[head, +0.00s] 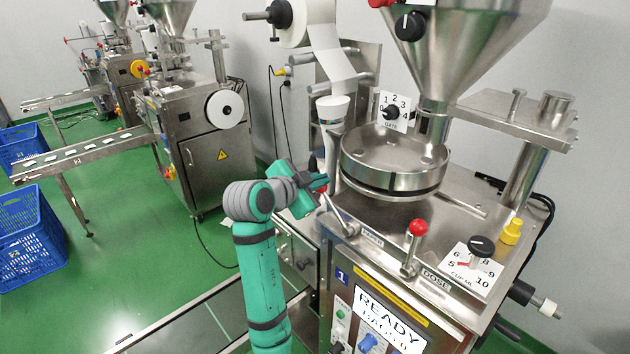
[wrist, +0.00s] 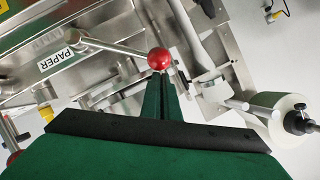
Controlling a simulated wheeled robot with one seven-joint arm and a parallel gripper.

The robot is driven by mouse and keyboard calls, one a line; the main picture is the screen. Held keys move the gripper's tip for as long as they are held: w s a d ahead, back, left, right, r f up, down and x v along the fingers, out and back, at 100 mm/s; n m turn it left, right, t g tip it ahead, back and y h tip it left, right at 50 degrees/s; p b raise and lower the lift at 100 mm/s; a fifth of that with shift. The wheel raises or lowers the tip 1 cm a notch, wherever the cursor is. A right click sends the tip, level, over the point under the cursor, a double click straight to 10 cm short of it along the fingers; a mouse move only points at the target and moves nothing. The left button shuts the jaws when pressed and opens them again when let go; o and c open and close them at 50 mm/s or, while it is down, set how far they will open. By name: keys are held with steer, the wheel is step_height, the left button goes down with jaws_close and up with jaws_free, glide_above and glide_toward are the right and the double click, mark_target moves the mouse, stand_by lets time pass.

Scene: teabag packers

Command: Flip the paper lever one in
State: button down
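The paper lever (head: 337,214) is a thin metal rod on the machine's front left corner, beside the PAPER label (head: 372,240). It leans up and left. In the wrist view the rod (wrist: 115,47) ends in a red ball knob (wrist: 159,58). My gripper (head: 322,181) is at the knob end and partly hides it in the head view. In the wrist view my fingertips (wrist: 160,78) lie close together, with the knob right at their tips rather than between them. Whether they touch it I cannot tell.
A red-knobbed dose lever (head: 417,229) stands to the right. A round steel pan (head: 394,165) and paper tube (head: 332,150) are behind my gripper. The screen (head: 388,318) reads READY. Open green floor lies left of the machine.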

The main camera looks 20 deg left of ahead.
steer(key=shift+a+f, duration=0.3)
steer(key=shift+a, duration=0.05)
steer(key=s+r, duration=0.7)
steer(key=s, duration=0.2)
steer(key=shift+r, duration=0.35)
steer(key=shift+s, duration=0.1)
stand_by(0.3)
